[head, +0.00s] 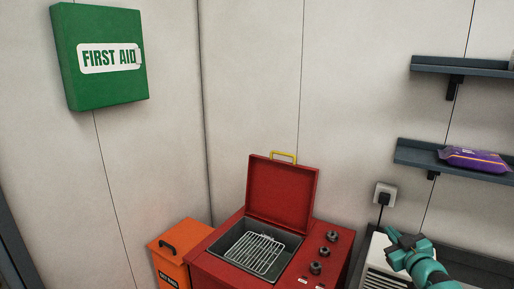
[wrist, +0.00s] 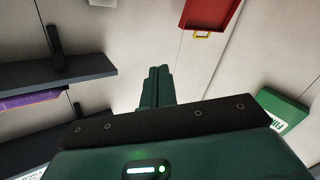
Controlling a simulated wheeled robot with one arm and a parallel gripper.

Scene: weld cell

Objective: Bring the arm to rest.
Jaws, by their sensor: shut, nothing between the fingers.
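My gripper (wrist: 159,72) shows in the wrist view with its two dark green fingers together and nothing between them. In the head view, my gripper (head: 393,237) and part of my teal arm show at the lower right. The gripper is raised in front of a white unit and the wall there. The rest of my arm is out of the picture.
A red oven (head: 205,265) stands with its lid (head: 281,193) open and a wire rack (head: 257,253) inside. Beside it is an orange bin (head: 172,270). Shelves (head: 462,68) and a purple packet (head: 474,159) are at right. A green first aid box (head: 100,85) hangs at left.

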